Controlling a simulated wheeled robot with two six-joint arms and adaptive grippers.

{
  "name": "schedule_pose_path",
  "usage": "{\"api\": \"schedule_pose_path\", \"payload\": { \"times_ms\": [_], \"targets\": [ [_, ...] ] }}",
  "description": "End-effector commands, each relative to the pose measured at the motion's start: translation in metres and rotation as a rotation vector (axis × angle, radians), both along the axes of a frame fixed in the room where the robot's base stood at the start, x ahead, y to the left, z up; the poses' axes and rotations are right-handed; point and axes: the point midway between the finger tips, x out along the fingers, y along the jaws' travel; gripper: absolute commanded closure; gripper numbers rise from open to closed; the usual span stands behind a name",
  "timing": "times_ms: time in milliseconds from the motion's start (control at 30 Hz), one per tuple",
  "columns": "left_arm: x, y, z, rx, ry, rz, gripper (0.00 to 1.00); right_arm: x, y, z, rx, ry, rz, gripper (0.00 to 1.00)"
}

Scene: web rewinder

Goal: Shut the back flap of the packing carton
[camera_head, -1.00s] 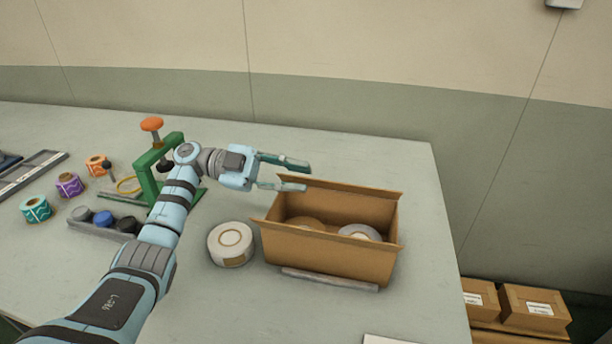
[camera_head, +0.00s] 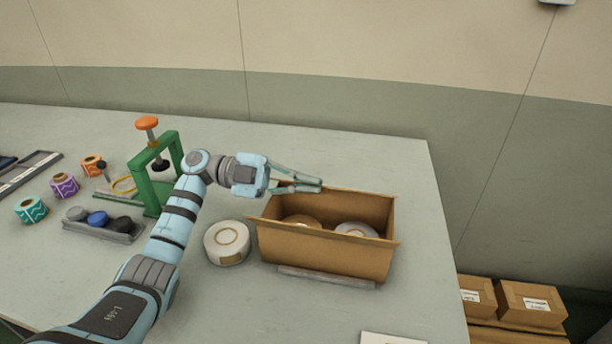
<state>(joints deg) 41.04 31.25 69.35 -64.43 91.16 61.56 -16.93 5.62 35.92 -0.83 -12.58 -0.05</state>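The packing carton (camera_head: 325,254) is a brown open-topped box on the right part of the table. Two rolls lie inside it, a brown one (camera_head: 302,221) and a white one (camera_head: 356,229). The front flap slants outward toward me. The back flap (camera_head: 365,199) shows as a strip along the far rim, standing up and not folded over the opening. My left gripper (camera_head: 320,185) has its fingertips together at the back left of the carton, close to the far rim. Whether it touches the flap I cannot tell. My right gripper is out of view.
A white roll (camera_head: 227,243) lies just left of the carton. A grey bar (camera_head: 326,277) lies along its front. A green press (camera_head: 155,172) with an orange knob stands behind my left arm. The table right of the carton is clear.

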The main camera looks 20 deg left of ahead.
Motion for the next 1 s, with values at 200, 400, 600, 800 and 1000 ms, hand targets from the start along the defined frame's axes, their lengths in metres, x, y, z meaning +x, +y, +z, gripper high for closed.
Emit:
{"api": "schedule_pose_path", "payload": {
  "times_ms": [200,400,600,800,1000],
  "targets": [
    [-0.006,-0.001,-0.009,0.026,-0.143,-0.001,1.00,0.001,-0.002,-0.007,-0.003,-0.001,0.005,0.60],
    [-0.005,-0.001,-0.008,0.025,-0.139,-0.001,0.92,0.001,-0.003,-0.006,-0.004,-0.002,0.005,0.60],
    [-0.005,-0.001,-0.008,0.024,-0.139,-0.001,0.77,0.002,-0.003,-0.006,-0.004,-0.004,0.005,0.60],
    [-0.005,0.001,-0.008,0.025,-0.138,0.000,0.77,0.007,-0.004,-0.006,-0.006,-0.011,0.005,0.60],
    [-0.011,0.034,-0.008,0.026,-0.136,0.004,0.77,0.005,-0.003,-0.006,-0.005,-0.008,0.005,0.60]
  ]
}}
